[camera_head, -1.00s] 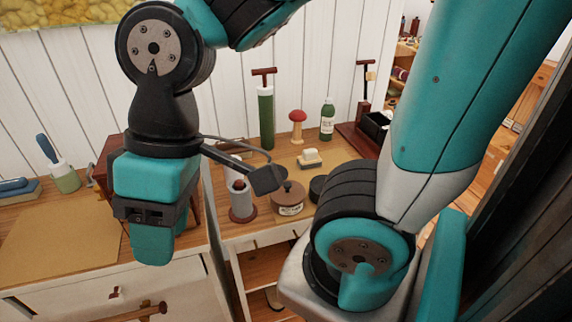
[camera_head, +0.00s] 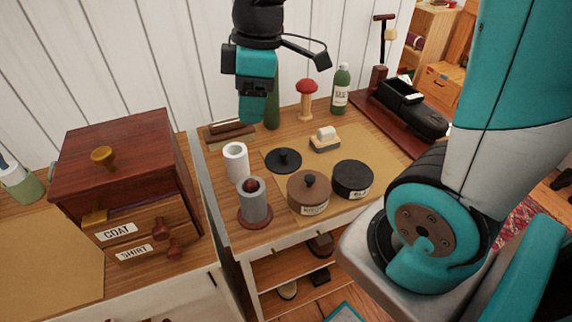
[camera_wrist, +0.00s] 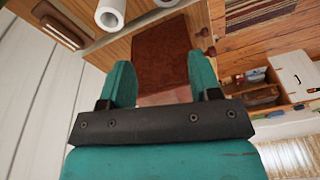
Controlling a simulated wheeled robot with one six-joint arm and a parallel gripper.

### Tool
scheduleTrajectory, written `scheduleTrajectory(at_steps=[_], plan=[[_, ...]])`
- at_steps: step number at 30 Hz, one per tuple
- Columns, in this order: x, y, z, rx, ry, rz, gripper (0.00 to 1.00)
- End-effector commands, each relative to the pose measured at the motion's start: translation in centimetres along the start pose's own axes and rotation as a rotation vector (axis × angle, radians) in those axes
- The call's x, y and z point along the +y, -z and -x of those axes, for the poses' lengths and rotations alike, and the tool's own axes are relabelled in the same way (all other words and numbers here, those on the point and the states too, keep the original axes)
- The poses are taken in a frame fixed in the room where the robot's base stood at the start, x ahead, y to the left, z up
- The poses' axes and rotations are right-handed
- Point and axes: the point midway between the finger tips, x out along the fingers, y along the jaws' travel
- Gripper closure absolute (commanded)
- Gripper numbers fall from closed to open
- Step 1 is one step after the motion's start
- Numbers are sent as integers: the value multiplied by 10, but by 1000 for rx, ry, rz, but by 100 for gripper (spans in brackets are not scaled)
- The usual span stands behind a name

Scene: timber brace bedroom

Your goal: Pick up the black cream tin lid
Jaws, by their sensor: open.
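The black cream tin lid (camera_head: 284,160), a flat black disc with a small knob, lies on the tan mat (camera_head: 373,150) on the right-hand bench. The black tin (camera_head: 352,179), with a partly readable white label, stands to its right and nearer. A brown tin (camera_head: 309,190) with a knobbed lid stands in front. My gripper (camera_head: 254,112) hangs above and behind the lid, near the wall, apart from it. In the wrist view its two teal fingers (camera_wrist: 161,80) are spread with nothing held between them. I cannot make out the lid in the wrist view.
A white cylinder (camera_head: 236,162) and a grey cylinder on a red base (camera_head: 254,204) stand left of the lid. A brush (camera_head: 324,139), red mushroom-shaped tool (camera_head: 306,98) and green bottle (camera_head: 341,89) stand behind. A drawer chest (camera_head: 126,178) is at left.

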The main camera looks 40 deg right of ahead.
Motion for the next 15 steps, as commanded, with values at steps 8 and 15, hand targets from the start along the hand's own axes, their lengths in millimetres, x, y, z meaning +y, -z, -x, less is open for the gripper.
scheduleTrajectory(at_steps=[8,15], plan=[[120,-69,-56,-150,-11,326,43],[141,-89,-78,-182,5,417,43]])
